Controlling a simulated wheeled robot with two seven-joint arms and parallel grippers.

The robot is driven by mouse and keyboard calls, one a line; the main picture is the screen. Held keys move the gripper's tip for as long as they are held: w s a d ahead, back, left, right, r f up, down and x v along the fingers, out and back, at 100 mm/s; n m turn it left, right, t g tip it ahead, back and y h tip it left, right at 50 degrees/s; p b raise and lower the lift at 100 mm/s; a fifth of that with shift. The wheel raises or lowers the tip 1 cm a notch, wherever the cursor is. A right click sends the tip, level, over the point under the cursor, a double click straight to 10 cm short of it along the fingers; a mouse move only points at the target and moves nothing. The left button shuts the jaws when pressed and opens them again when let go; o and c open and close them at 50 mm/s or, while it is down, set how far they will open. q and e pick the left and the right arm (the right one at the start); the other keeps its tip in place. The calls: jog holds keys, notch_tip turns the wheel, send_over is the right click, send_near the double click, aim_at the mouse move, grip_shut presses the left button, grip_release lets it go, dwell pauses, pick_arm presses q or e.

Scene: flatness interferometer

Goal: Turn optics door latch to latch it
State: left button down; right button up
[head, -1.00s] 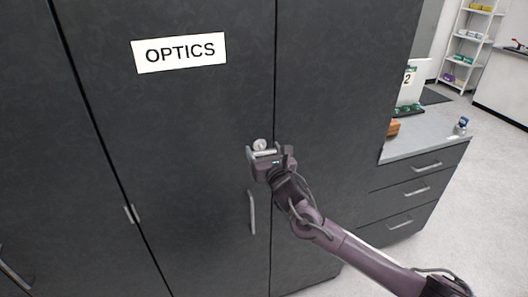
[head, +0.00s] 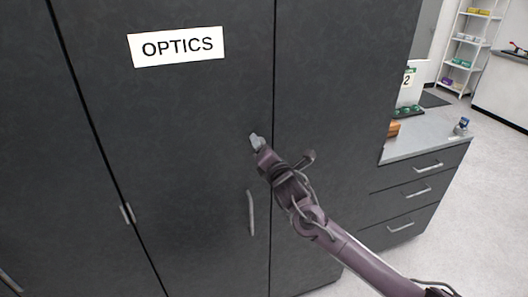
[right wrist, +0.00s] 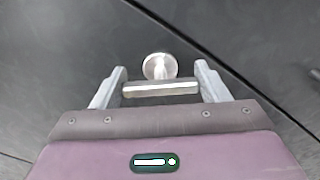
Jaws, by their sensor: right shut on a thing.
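The optics door (head: 200,130) is a dark grey panel with a white OPTICS label (head: 178,46), and it looks closed. Its latch (right wrist: 160,88) is a silver bar on a round metal base, clear in the right wrist view. In the head view the latch is mostly hidden behind my gripper. My right gripper (head: 257,140) is at the latch, turned on its axis. In the right wrist view its two fingers (right wrist: 160,68) stand at both ends of the bar and are shut on it. The bar lies at a slant to the door seam there. My left gripper is not in view.
A vertical silver door handle (head: 251,212) is just below my right gripper. A drawer unit (head: 415,190) with a grey top stands at the right, carrying small items. Open floor (head: 490,220) lies beyond it, with a white shelf rack (head: 465,50) at the back.

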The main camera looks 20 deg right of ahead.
jog(key=m, duration=0.3)
jog(key=shift+f+m+b, duration=0.15)
jog(key=shift+m+b, duration=0.15)
jog(key=shift+m, duration=1.7)
jog(key=o, duration=1)
jog(key=shift+s, duration=0.1)
jog(key=shift+s+f+b, duration=0.15)
jog(key=shift+s+b, duration=0.1)
jog(key=shift+b, duration=0.15)
jog(key=shift+s+d+b, duration=0.15)
jog(key=shift+s+b, duration=1.05)
jog(key=shift+s, duration=2.4)
